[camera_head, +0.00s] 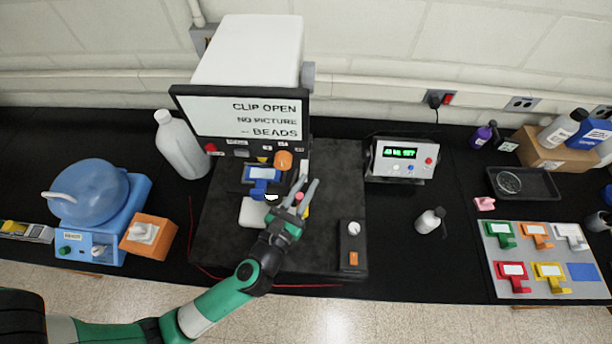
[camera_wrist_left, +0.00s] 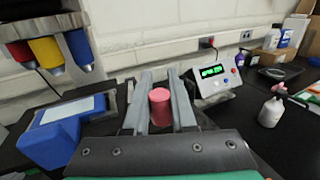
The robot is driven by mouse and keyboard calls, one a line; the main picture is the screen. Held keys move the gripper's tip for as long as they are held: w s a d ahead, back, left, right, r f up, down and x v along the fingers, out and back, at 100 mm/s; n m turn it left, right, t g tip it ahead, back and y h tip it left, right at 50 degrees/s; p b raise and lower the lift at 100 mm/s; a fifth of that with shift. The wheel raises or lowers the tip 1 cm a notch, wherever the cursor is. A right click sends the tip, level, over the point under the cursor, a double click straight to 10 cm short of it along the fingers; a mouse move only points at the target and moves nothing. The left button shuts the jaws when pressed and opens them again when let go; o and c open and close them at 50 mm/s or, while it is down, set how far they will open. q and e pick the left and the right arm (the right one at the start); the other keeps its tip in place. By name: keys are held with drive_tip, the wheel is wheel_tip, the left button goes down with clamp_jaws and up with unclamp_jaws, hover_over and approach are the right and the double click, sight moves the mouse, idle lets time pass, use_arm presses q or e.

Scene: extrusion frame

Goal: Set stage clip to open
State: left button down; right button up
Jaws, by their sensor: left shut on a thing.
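The machine's screen (camera_head: 250,115) reads "CLIP OPEN", "NO PICTURE" and "-- BEADS". The stage below it carries a blue holder (camera_head: 263,173), which shows as a blue block with a pale top in the left wrist view (camera_wrist_left: 62,130). A short pink-red knob (camera_wrist_left: 160,106) stands upright beside the stage, and shows small in the head view (camera_head: 299,196). My left gripper (camera_head: 308,182) reaches in from the front right of the stage. Its two grey fingers (camera_wrist_left: 160,76) are shut on the knob, one on each side. Its base is hidden behind the gripper. My right gripper is out of view.
Red, yellow and blue lens barrels (camera_wrist_left: 45,52) hang over the stage. A meter with a green display (camera_head: 403,160) stands to the right, with a small white bottle (camera_head: 430,220) in front. A blue round-topped device (camera_head: 90,205) stands left. The black bench between meter and rack board (camera_head: 535,285) is mostly clear.

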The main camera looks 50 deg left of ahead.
use_arm(q)
drive_tip(key=shift+s+m+t+h+p, duration=0.1)
drive_tip(key=shift+m+t+h+p, duration=0.25)
drive_tip(key=shift+h, duration=0.25)
drive_tip(key=c, duration=0.7)
unclamp_jaws()
drive_tip(key=shift+c, duration=0.2)
drive_tip(key=b+v, duration=0.3)
drive_tip(key=v, duration=0.8)
drive_tip(key=shift+s, duration=0.3)
